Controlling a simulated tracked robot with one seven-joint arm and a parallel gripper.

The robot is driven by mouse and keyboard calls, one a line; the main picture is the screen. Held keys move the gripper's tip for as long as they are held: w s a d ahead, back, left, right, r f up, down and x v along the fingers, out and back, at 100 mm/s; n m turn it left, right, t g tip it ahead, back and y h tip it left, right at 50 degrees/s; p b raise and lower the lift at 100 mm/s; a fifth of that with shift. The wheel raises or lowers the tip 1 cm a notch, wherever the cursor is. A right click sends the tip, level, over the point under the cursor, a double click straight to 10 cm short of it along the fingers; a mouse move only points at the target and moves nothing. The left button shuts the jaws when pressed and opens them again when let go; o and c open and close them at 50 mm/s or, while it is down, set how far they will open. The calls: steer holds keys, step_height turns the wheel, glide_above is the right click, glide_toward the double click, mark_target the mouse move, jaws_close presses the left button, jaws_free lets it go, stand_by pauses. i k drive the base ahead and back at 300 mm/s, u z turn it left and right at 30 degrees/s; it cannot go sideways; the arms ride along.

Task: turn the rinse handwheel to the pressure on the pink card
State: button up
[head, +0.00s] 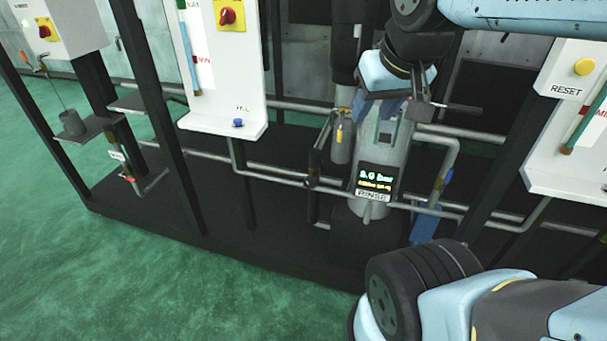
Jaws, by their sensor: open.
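My gripper (396,118) points down at the top of a grey upright cylinder (390,150) in the middle of the rig. It is open, and nothing shows held in it. Whether it touches anything cannot be told. The rinse handwheel cannot be made out; the gripper and wrist cover the cylinder's top. A black display (376,180) on the cylinder's front shows a green pressure reading ending in ".0 bar"; its first digit is blurred. A smaller yellow line is below it, and a white label (372,195) sits underneath. No pink card can be made out.
Pipes (270,178) and black posts (158,100) surround the cylinder. A white panel with a red knob (227,17) stands left, another with a yellow RESET button (584,67) right. A yellow-handled valve (340,132) is left of the cylinder. Green floor (120,270) in front is clear.

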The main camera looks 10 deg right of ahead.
mark_target(310, 182)
steer(key=z, duration=0.05)
steer(key=k, duration=1.2)
steer(key=z, duration=0.35)
steer(key=i, duration=1.5)
